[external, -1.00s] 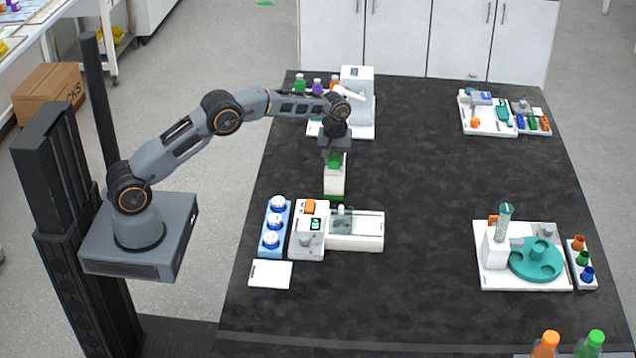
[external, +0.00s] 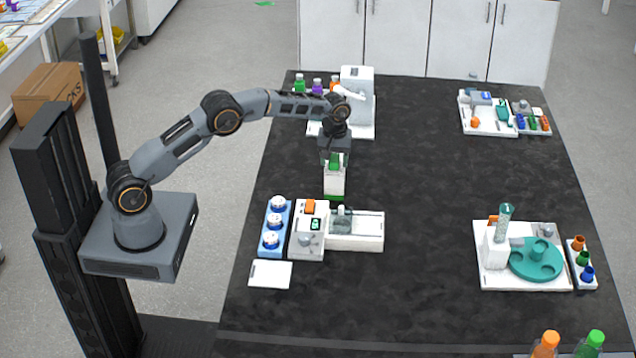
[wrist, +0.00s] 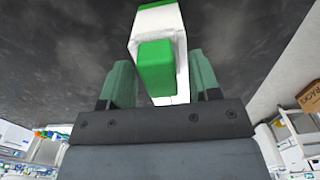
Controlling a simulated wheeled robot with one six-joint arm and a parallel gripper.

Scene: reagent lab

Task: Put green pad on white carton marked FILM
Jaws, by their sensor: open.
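The white carton (external: 335,184) stands upright on the dark bench below my gripper, with a green band at its foot. No FILM lettering is readable. The green pad (external: 335,163) appears to rest on the carton's top. In the wrist view the pad (wrist: 156,66) is a green block in front of the white carton (wrist: 158,20). My gripper (wrist: 160,82) is open, its green-tinted fingers on either side of the pad with a gap at each side. In the external view my gripper (external: 335,160) points down over the carton.
Just in front of the carton are a white device with a tray (external: 356,230) and a blue rack of white-capped jars (external: 275,228). A white instrument (external: 357,95) with bottles stands behind. A teal rotor device (external: 537,258) is at right. The bench middle is clear.

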